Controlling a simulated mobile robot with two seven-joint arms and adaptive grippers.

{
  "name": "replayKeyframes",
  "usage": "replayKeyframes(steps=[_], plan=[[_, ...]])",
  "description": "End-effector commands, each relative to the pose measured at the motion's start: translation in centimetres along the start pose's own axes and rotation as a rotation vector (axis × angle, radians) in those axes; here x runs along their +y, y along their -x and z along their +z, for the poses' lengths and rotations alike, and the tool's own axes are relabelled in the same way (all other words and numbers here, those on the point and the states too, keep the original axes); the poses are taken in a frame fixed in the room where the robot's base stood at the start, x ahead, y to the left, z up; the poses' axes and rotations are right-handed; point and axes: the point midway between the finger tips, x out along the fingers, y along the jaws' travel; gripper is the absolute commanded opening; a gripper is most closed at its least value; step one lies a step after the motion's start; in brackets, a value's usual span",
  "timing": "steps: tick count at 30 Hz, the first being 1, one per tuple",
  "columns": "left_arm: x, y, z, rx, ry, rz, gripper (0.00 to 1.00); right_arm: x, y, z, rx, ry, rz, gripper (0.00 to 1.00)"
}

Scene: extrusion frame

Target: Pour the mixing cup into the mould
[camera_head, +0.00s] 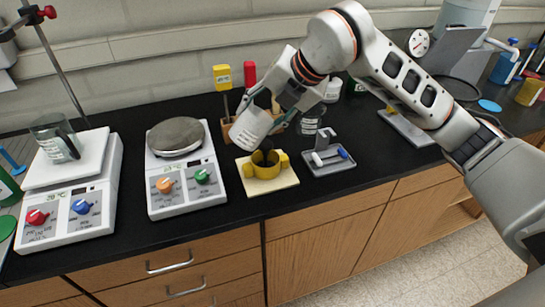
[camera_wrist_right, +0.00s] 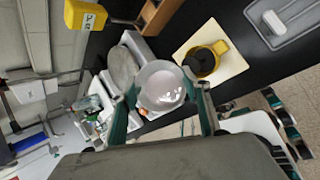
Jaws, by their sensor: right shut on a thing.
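The mixing cup (camera_head: 250,128) is a pale cup with printed markings. My right gripper (camera_head: 264,110) is shut on it and holds it tilted above the bench, its lower end toward the mould. The cup also shows between the fingers in the right wrist view (camera_wrist_right: 162,85). The yellow mould (camera_head: 264,170) stands upright on a cream board (camera_head: 286,184), just below and right of the cup, apart from it. The mould (camera_wrist_right: 216,49) has side lugs and a dark inside; whether that is liquid I cannot tell. No stream shows. My left gripper is out of view.
A grey tray (camera_head: 335,168) with small blue and white pieces lies right of the board. A wooden rack and yellow-headed tool (camera_head: 222,76) stand behind. The bench's front edge is close.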

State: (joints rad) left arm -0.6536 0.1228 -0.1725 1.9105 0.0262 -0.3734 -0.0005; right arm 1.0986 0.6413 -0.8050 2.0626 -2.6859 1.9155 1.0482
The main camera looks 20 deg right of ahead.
Motion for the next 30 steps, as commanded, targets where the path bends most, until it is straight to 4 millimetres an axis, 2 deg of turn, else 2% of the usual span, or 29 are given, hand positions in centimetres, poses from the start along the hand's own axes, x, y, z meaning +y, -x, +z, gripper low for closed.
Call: replayKeyframes(steps=[10, 12, 21, 30], plan=[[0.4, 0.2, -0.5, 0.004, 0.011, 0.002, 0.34, -0.8, 0.1, 0.4, 0.085, -0.111, 0.167, 0.32], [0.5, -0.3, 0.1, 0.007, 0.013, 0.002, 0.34, -0.9, 0.0, 0.5, 0.095, -0.124, 0.194, 0.32], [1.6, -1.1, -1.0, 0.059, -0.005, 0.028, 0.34, -1.3, -0.1, 0.5, 0.129, -0.169, 0.260, 0.32], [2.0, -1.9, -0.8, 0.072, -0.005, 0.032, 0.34, -1.5, -0.3, 0.6, 0.146, -0.192, 0.298, 0.32]])
